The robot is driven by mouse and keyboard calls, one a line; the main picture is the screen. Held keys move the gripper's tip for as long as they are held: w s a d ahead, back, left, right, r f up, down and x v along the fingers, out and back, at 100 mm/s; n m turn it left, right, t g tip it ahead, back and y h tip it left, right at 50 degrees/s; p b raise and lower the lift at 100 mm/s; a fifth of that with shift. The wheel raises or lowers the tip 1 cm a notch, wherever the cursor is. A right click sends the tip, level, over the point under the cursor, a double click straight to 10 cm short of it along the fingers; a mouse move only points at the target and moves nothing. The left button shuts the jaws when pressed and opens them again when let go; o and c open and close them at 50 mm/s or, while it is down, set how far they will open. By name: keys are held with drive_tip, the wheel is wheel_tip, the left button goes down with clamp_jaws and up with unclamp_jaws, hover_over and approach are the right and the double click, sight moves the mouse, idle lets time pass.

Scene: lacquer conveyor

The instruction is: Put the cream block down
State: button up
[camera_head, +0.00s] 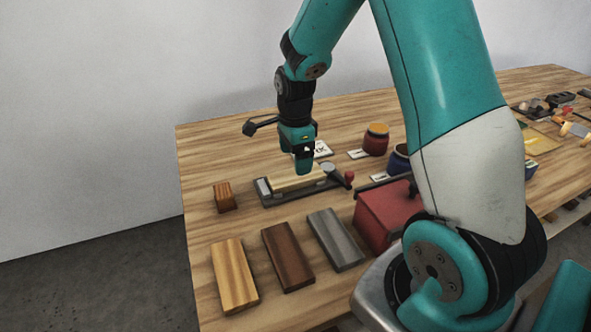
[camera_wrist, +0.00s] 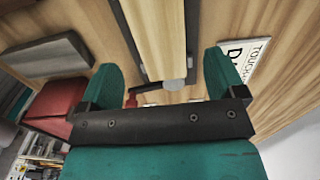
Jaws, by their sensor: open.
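The cream block (camera_head: 297,182) lies lengthwise in a dark clamp-like fixture (camera_head: 290,197) on the wooden table. In the wrist view the cream block (camera_wrist: 155,35) runs from the top edge toward the space between my fingers. I cannot tell the exact gap between fingertips and block. The fixture has a round grey part (camera_head: 328,168) and a red knob (camera_head: 349,177) at its right end.
A small brown block (camera_head: 224,197) stands left of the fixture. A light wood block (camera_head: 234,277), a dark brown block (camera_head: 288,257) and a grey block (camera_head: 337,240) lie in front. A red box (camera_head: 383,215) and jars (camera_head: 376,139) are to the right. A printed card (camera_wrist: 243,60) is close by.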

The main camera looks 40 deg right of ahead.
drive_tip(key=s+a+r+n+y, duration=0.1)
drive_tip(key=s+a+r+n, duration=0.3)
drive_tip(key=a+r+n, duration=0.5)
drive_tip(key=s+a+r+n+y, duration=0.1)
drive_tip(key=s+a+r+n, duration=0.2)
drive_tip(key=s+a+n, duration=0.3)
drive_tip(key=s+a+r+n+y, duration=0.2)
drive_tip(key=s+a+n, duration=0.5)
drive_tip(key=s+n, duration=0.5)
drive_tip(key=shift+s+a+r+n, duration=0.15)
drive_tip(key=shift+a+r+n, duration=0.05)
drive_tip(key=shift+r+n, duration=0.5)
drive_tip(key=shift+r+p, duration=0.35)
drive_tip(key=shift+r, duration=0.05)
